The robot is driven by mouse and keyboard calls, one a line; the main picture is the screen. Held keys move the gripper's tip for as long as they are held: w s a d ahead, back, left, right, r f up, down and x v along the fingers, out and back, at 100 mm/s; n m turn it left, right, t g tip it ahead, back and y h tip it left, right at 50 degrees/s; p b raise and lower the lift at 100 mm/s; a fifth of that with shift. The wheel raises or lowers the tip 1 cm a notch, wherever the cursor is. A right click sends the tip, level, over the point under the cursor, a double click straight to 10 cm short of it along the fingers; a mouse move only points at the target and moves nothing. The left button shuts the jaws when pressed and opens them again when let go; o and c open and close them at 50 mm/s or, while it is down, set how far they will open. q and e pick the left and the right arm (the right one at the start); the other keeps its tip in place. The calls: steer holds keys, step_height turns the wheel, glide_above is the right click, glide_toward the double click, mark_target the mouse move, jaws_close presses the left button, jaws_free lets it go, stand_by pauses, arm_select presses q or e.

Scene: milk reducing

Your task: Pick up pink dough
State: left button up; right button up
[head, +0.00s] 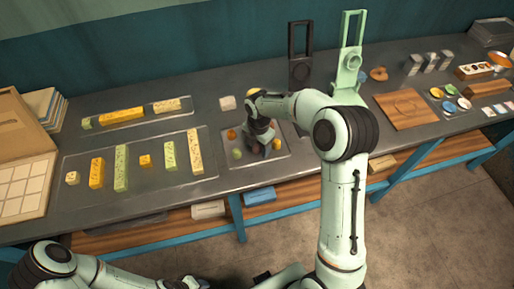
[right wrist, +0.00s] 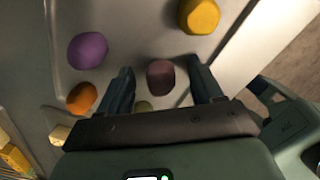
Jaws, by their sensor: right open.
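The pink dough (right wrist: 160,75) is a small dull brownish-pink lump on the metal tray (right wrist: 125,18). In the right wrist view it lies between the two parted fingers of my right gripper (right wrist: 163,84), with space visible on both sides. In the head view my right gripper (head: 262,146) is low over the small dough tray (head: 233,179), and the pink lump is hidden behind it.
Purple (right wrist: 88,50), orange (right wrist: 81,97) and yellow (right wrist: 199,15) lumps lie around the pink one. A tray (head: 70,203) of coloured blocks is to the left. A wooden board (head: 406,108) and a green press (head: 349,65) are to the right.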

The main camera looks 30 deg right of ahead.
steer(key=c, duration=1.1)
steer(key=shift+r, duration=0.1)
